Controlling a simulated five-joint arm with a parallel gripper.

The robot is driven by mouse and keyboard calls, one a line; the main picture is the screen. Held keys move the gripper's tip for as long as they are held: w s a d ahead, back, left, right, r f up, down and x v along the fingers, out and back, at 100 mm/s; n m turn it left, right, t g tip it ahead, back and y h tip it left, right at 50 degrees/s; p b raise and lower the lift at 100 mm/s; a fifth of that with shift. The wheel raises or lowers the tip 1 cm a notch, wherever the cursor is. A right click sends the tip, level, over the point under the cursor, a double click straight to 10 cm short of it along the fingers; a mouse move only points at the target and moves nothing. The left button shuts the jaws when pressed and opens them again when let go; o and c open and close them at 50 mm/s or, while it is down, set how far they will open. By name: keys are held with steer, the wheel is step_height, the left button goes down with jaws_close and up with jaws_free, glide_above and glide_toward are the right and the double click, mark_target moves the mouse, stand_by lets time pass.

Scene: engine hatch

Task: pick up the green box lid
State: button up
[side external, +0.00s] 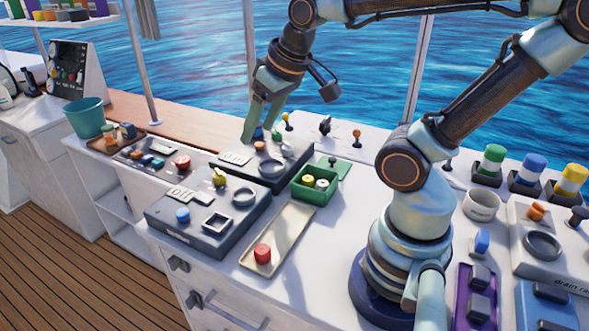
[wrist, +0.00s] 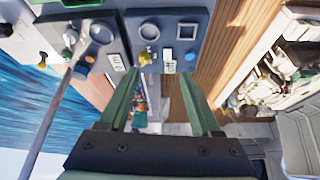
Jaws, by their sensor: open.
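The box holds a yellow and a white round piece. My gripper (side external: 258,133) is open and empty, above the back panel marked "on", to the left of the lid and apart from it. In the wrist view my gripper's two green fingers (wrist: 161,76) are spread with nothing between them. A green edge shows at the top of the wrist view; I cannot tell whether it is the box or lid.
The "on" panel (side external: 262,172) and the "off" panel (side external: 185,232) stand left of the box. A tray (side external: 287,232) with a red knob lies in front. Small upright levers (side external: 357,137) stand behind the lid. A white cup (side external: 481,205) is at the right.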

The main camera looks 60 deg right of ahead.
steer(key=w+d+f+m+g, duration=0.2)
steer(key=d+m, duration=0.4)
steer(key=d, duration=0.4)
steer(key=m+g, duration=0.3)
steer(key=m, duration=0.7)
glide_above(332, 158)
step_height(332, 158, down, 9)
steer(key=shift+m, duration=0.3)
steer(key=f, duration=0.5)
steer(key=shift+s+f, duration=0.2)
steer(key=shift+f, duration=0.2)
steer(key=shift+w+f, duration=0.1)
steer(key=shift+f, duration=3.05)
jaws_close()
